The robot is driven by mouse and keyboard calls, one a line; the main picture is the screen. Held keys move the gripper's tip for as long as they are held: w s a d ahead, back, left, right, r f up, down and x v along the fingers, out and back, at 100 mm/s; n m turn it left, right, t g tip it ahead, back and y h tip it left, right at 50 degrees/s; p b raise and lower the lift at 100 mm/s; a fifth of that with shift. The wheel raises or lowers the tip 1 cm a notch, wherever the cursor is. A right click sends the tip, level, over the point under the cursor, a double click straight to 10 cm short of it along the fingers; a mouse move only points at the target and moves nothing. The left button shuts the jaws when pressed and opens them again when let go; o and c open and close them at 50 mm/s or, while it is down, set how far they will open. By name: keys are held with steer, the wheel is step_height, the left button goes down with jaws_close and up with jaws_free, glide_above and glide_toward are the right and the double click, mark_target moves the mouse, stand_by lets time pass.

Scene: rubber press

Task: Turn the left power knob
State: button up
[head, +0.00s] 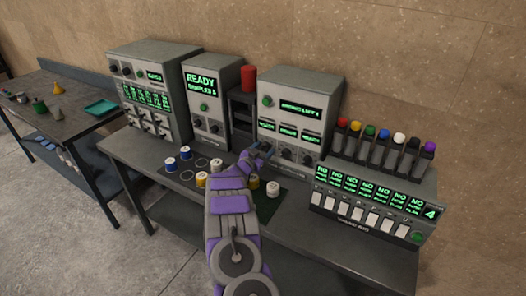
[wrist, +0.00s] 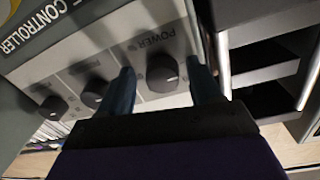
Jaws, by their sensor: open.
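The power knob (wrist: 163,73) is a dark round knob under the label POWER on a grey controller panel, which appears turned over in the wrist view. My gripper (wrist: 161,68) is open, with one blue-grey finger on each side of this knob. I cannot tell whether the fingers touch it. In the head view my gripper (head: 259,151) reaches the lower left of the grey controller box (head: 298,91), and its fingers largely hide the left knob there. Two more dark knobs (head: 287,154) sit to the right in that row.
A dark shelf unit (wrist: 265,67) stands close beside the controller, with a red cylinder (head: 248,78) on top in the head view. White, blue and yellow spools (head: 273,188) stand on the bench below my arm. A grey rack with colored-top vials (head: 385,146) is at right.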

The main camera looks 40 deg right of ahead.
steer(key=shift+a+r, duration=0.1)
steer(key=shift+a, duration=0.15)
steer(key=shift+a+r, duration=0.1)
steer(key=shift+a, duration=0.3)
steer(key=c, duration=0.3)
steer(key=shift+d, duration=0.2)
steer(key=c, duration=0.7)
steer(key=shift+c, duration=0.2)
steer(key=shift+m+b, duration=0.35)
steer(key=shift+m, duration=0.05)
steer(key=shift+a+m+b, duration=0.1)
steer(key=shift+m+b, duration=0.6)
steer(key=shift+m, duration=0.3)
steer(key=m+b, duration=0.3)
steer(key=m, duration=0.1)
steer(key=shift+m+b, duration=0.7)
steer(key=shift+m, duration=0.1)
steer(key=shift+r+t+y, duration=0.1)
steer(key=shift+t+y, duration=0.2)
